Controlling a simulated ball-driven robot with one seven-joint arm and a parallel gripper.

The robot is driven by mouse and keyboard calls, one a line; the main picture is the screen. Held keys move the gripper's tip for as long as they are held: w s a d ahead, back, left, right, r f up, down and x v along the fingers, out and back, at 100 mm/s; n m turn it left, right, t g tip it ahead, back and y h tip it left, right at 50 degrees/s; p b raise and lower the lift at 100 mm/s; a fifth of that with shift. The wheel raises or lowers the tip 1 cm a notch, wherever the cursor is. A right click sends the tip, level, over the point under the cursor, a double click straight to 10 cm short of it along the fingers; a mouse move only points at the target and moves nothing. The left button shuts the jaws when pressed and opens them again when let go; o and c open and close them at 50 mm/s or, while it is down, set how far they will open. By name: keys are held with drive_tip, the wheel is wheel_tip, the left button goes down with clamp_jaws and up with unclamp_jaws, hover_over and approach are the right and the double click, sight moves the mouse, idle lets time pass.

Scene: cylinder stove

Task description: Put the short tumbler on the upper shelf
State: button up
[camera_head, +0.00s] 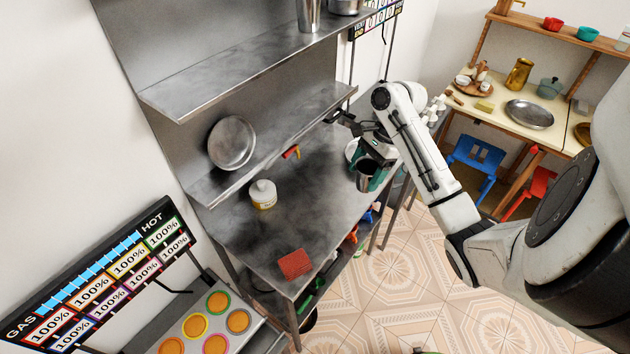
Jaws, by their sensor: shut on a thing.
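The short tumbler (367,176) is a small dark metal cup near the far right end of the steel worktable. My gripper (367,153) is just above it, below the wrist of my arm, and is shut on it. My wrist and a teal-green thing close by partly hide the grip, so the finger contact is hard to make out. I cannot tell whether the tumbler touches the table. The upper shelf (215,82) is a steel board on the back wall, well above the gripper.
A tall metal tumbler (308,14) and a metal pot (346,5) stand on the upper shelf; its left stretch is bare. The lower shelf (225,186) holds a round pan (231,142).

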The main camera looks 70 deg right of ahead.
drive_tip(key=w+d+f+b, duration=0.2)
drive_tip(key=w+f, duration=0.1)
drive_tip(key=w, duration=0.1)
drive_tip(key=w+d+f+b, duration=0.2)
drive_tip(key=w+f, duration=0.1)
drive_tip(key=w, duration=0.1)
drive_tip(key=w+d+f+b, duration=0.2)
drive_tip(key=w+f+b, duration=0.1)
drive_tip(key=w, duration=0.1)
drive_tip(key=shift+d+f, duration=0.2)
drive_tip(key=shift+f, duration=1.75)
drive_tip(key=shift+f, duration=0.1)
drive_tip(key=o, duration=1.1)
drive_tip(key=shift+c, duration=0.2)
